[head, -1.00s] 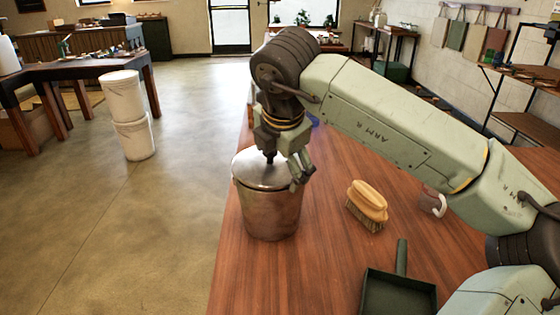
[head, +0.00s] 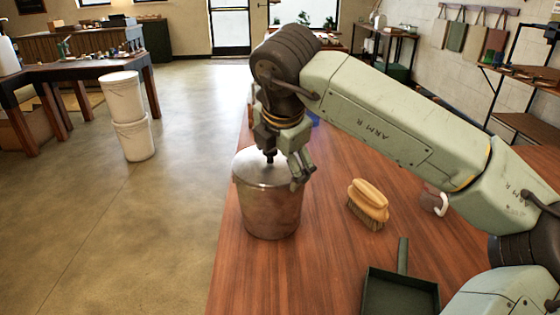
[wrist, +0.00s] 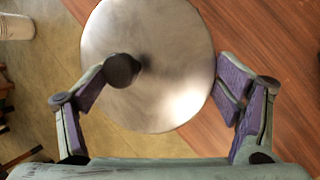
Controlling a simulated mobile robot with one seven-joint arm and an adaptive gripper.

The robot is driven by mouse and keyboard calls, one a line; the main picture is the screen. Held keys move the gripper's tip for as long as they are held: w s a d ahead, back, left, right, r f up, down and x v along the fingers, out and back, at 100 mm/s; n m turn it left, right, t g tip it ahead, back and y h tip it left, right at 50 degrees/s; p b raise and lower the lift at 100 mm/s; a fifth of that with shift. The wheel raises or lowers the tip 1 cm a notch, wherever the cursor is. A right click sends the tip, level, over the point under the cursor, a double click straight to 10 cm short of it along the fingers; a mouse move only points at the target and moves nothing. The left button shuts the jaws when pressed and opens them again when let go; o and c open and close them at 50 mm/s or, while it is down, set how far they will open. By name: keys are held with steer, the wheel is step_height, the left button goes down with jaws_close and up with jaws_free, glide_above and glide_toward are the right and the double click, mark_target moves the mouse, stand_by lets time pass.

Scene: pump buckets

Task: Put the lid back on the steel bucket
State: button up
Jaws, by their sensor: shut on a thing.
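The steel bucket (head: 272,212) stands upright near the left edge of the wooden table. Its round steel lid (head: 255,170) covers its mouth and looks nearly level; I cannot tell whether it is fully seated. In the wrist view the lid (wrist: 165,100) shows from above, with a dark knob (wrist: 122,70). My gripper (head: 283,170) is above the bucket, pointing down. The left finger's contact is unclear. The bucket's mouth is hidden under the lid.
A brush (head: 368,203) lies right of the bucket. A dark green dustpan (head: 400,290) is in front, and a mug (head: 433,201) stands farther right, partly behind my arm. Two stacked white buckets (head: 128,115) stand on the floor at left. The table's left edge is close to the steel bucket.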

stand_by(0.3)
steer(key=o, duration=1.1)
steer(key=shift+r+p, duration=1.7)
steer(key=shift+r, duration=1.85)
steer(key=shift+c, duration=0.5)
jaws_close()
